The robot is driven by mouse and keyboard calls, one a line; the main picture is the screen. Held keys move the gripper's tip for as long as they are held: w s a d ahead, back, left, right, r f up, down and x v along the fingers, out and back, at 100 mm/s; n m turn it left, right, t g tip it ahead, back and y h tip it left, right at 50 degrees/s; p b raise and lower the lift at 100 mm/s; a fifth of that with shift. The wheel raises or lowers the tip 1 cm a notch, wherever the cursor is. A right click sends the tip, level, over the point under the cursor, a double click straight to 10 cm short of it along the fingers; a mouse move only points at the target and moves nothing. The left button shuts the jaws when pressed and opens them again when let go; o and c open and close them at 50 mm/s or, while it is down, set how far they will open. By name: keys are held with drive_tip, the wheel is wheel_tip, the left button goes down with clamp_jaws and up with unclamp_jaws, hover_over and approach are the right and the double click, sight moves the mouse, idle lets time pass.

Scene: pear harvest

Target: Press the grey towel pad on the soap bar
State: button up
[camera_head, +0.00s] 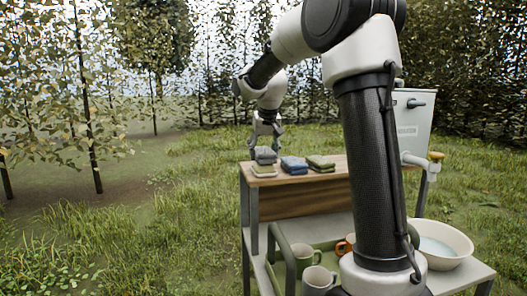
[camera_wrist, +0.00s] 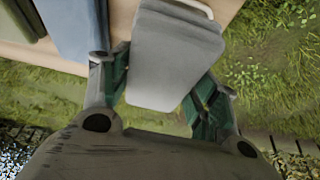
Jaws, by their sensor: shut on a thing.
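The grey towel pad (camera_head: 265,154) is at the left end of the wooden table top. In the wrist view the grey towel pad (camera_wrist: 172,55) lies between the two green-lined fingers. My gripper (camera_head: 265,139) points down from above and is shut on the pad. A pale cream block (camera_head: 263,169) shows under the grey cloth in the head view. It may be the soap bar, but I cannot tell for sure, nor whether the pad touches it. In the wrist view a thin whitish rim (camera_wrist: 194,7) shows past the pad's far end.
Folded blue towels (camera_head: 294,165) and green towels (camera_head: 320,163) lie just right of the pad. Mugs (camera_head: 318,279) and a white basin (camera_head: 445,244) stand on the lower shelf. A grey water tank (camera_head: 412,120) stands at the right. Grass is open to the left.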

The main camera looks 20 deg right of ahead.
sight(263, 150)
drive_tip(key=shift+f, duration=0.45)
idle(1.0)
drive_tip(key=shift+r, duration=0.15)
drive_tip(key=shift+r, duration=3.4)
